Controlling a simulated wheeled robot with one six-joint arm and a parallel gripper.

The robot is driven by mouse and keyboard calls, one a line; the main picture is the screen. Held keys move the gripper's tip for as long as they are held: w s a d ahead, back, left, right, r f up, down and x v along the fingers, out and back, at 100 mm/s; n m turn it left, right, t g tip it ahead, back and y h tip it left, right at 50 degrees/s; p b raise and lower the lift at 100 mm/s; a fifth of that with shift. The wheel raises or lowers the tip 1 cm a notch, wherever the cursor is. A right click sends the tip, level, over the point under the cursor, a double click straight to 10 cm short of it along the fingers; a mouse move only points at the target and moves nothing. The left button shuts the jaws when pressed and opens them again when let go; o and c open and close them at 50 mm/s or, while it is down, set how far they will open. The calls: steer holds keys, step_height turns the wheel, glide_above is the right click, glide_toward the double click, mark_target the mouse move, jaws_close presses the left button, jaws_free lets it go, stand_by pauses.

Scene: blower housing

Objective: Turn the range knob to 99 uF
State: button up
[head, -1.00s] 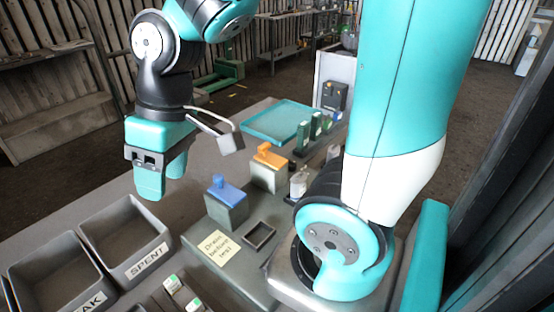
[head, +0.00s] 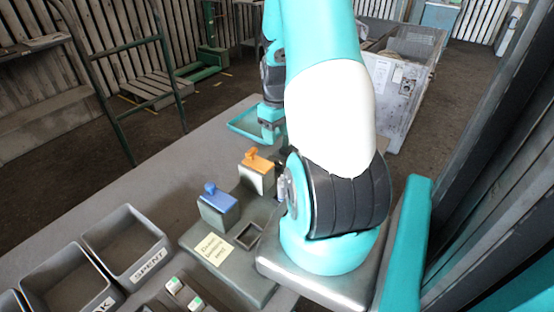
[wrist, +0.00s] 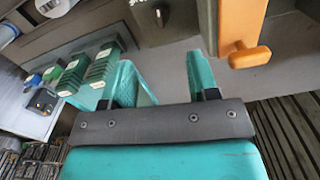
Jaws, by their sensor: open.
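My gripper shows in the wrist view (wrist: 162,80) with its two teal fingers apart and nothing between them. A small dark box (wrist: 42,102) stands at the left of the wrist view, too small to read. The orange T-shaped handle (wrist: 248,56) is right of the fingers and apart from them.
Blocks with a blue handle (head: 217,200) and an orange handle (head: 258,163) stand on the bench, near a yellow note (head: 214,249). A bin marked SPENT (head: 122,243) is at front left.

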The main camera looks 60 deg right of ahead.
mark_target(277, 161)
step_height(277, 161, down, 11)
steer(key=shift+f+p, duration=0.1)
steer(key=shift+p, duration=0.8)
steer(key=c, duration=0.9)
